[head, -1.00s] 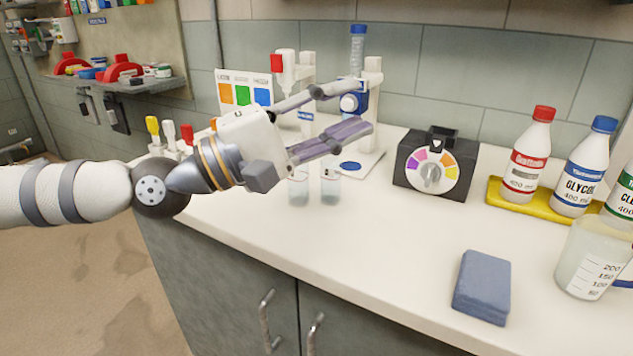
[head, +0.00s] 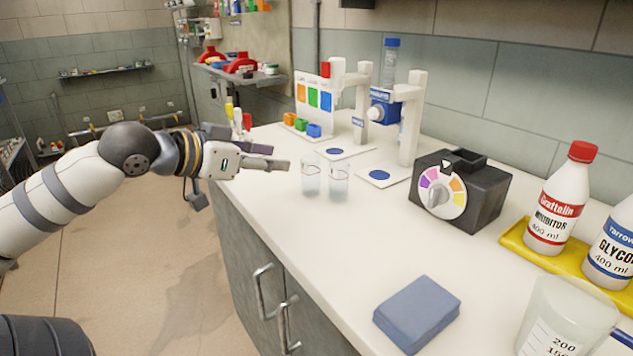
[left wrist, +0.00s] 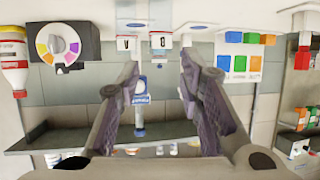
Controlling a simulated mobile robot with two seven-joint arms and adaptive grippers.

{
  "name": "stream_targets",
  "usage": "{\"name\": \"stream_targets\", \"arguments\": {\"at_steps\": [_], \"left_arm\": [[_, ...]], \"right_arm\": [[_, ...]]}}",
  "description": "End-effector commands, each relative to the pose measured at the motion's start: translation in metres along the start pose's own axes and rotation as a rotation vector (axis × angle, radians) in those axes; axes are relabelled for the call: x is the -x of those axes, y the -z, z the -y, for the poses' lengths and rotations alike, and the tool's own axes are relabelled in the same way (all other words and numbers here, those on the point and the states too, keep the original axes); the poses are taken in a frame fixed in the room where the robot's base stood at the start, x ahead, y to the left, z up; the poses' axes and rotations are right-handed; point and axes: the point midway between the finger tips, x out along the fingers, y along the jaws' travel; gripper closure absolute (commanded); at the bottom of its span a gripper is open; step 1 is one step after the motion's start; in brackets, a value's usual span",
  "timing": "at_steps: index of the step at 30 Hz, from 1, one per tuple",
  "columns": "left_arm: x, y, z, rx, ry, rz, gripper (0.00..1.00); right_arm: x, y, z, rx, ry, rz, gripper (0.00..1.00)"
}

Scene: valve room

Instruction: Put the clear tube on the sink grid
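Each seems to hold a little pale liquid. A taller clear tube with a blue cap (head: 390,62) is mounted on the white stand behind. My left gripper (head: 284,157) is left of the two small tubes in the head view, apart from them. In the left wrist view its fingers (left wrist: 160,88) are spread with nothing between them. No sink grid shows in these frames. My right gripper is out of view.
White dispenser stands (head: 412,110) line the wall side of the counter (head: 300,240). A black dial box (head: 462,188), bottles on a yellow tray (head: 513,236), a blue sponge block (head: 417,312) and a beaker (head: 566,322) stand to the right. The counter's front strip is clear.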

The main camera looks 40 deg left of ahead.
Motion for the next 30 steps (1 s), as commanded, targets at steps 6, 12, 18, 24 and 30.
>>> {"name": "stream_targets", "arguments": {"at_steps": [6, 12, 18, 24, 30], "left_arm": [[-0.048, -0.001, -0.001, -0.006, -0.001, 0.005, 0.66], [-0.076, 0.0, -0.002, -0.006, -0.002, 0.005, 0.66], [-0.116, -0.009, -0.003, 0.0, -0.003, 0.017, 0.66], [-0.116, 0.0, -0.003, 0.001, -0.003, 0.0, 0.66], [-0.116, 0.001, -0.003, 0.001, -0.003, -0.001, 0.98]], "right_arm": [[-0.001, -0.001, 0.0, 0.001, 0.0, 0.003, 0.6], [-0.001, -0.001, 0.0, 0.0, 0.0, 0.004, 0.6], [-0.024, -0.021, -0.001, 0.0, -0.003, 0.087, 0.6], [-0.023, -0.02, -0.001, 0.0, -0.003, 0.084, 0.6], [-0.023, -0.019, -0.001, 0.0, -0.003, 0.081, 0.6]]}}
